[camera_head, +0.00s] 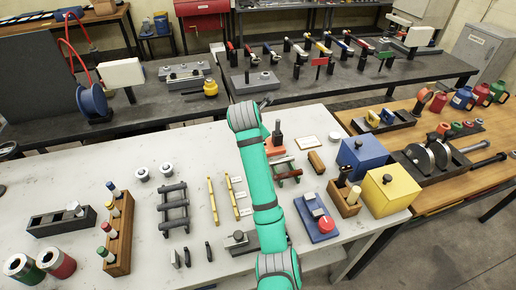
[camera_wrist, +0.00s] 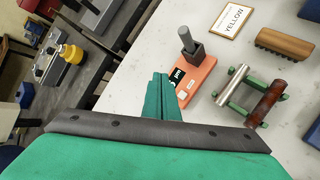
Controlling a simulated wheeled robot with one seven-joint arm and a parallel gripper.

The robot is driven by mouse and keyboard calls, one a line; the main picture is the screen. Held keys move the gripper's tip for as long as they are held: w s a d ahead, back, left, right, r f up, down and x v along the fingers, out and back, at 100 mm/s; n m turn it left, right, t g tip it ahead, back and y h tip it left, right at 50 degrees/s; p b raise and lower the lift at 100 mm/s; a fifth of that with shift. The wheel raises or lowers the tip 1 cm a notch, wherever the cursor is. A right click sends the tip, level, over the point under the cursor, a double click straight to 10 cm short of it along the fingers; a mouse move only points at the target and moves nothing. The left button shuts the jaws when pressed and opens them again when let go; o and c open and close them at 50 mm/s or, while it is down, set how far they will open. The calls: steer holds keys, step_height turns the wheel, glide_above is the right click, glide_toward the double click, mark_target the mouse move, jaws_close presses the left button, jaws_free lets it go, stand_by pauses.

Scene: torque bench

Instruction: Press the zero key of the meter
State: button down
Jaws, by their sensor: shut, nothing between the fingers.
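The meter looks to be the orange-red plate (camera_wrist: 205,72) with a small dark display and a grey block with an upright dark handle, in the wrist view. It also shows in the head view, as an orange plate (camera_head: 275,149) partly behind my arm. My gripper (camera_wrist: 161,78) is shut and empty, its green fingers together. In the wrist view its tips overlap the left side of the plate near the display. I cannot tell whether they touch it.
A blue unit with a red knob (camera_head: 326,224) and a wooden holder (camera_head: 343,200) stand nearer. The white bench (camera_head: 120,165) has bare patches.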

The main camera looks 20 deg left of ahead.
steer(key=shift+f, duration=0.1)
step_height(320, 180, down, 8)
steer(key=shift+f, duration=0.15)
steer(key=shift+d+f, duration=0.1)
steer(key=shift+f, duration=0.05)
stand_by(0.5)
steer(key=shift+s, duration=0.1)
stand_by(1.8)
steer(key=shift+f, duration=0.4)
